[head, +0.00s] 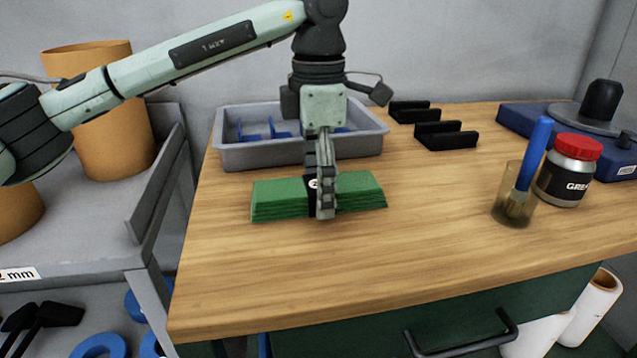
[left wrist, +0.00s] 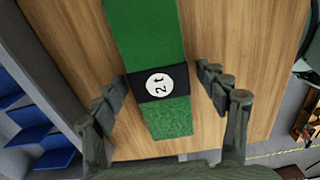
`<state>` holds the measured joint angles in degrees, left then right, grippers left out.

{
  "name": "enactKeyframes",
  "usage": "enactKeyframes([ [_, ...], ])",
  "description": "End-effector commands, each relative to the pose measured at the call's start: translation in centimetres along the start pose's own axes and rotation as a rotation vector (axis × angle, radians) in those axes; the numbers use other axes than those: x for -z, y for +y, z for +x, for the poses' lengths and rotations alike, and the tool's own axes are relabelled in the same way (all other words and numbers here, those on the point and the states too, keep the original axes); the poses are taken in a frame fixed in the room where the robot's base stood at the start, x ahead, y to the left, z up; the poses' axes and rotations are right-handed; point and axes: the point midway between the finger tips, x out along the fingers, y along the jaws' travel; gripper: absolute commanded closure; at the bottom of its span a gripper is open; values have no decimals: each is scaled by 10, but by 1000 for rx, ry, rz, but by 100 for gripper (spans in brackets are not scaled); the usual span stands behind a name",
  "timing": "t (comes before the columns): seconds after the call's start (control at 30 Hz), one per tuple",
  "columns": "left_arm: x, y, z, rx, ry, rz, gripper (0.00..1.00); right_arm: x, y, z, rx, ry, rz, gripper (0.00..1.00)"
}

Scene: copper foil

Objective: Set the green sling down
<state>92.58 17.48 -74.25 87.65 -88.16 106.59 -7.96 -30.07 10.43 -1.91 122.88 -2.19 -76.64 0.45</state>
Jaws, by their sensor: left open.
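The green sling (head: 282,199) is a folded flat bundle with a black band around its middle. It lies on the wooden table top (head: 420,240) in front of the grey tray. My left gripper (head: 325,205) is above and around the sling's middle, pointing down. In the left wrist view the green sling (left wrist: 143,35) shows its black band with a white "2 t" label. There the fingers of my left gripper (left wrist: 170,105) stand apart, one on each side of the sling, with gaps between. My right gripper is in neither view.
A grey tray (head: 262,157) with blue parts stands behind the sling. Black brackets (head: 446,136) lie at the back. A brush in a glass jar (head: 514,205) and a red-lidded grease jar (head: 567,172) stand at the right. The table's front is clear.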

Motion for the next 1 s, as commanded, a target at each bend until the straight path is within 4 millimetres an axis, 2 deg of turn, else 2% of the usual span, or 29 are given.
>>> enactKeyframes([
  [0.17, 0, 0, -12, -2, -1, -1, 27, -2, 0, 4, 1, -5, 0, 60],
  [0.5, 0, 0, -83, -3, -1, 0, 27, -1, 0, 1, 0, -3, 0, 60],
  [0.7, 0, 0, -113, -1, 0, -1, 27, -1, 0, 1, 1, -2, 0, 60],
  [1.0, 0, 0, -123, 0, 0, 0, 27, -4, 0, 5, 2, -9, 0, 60],
])
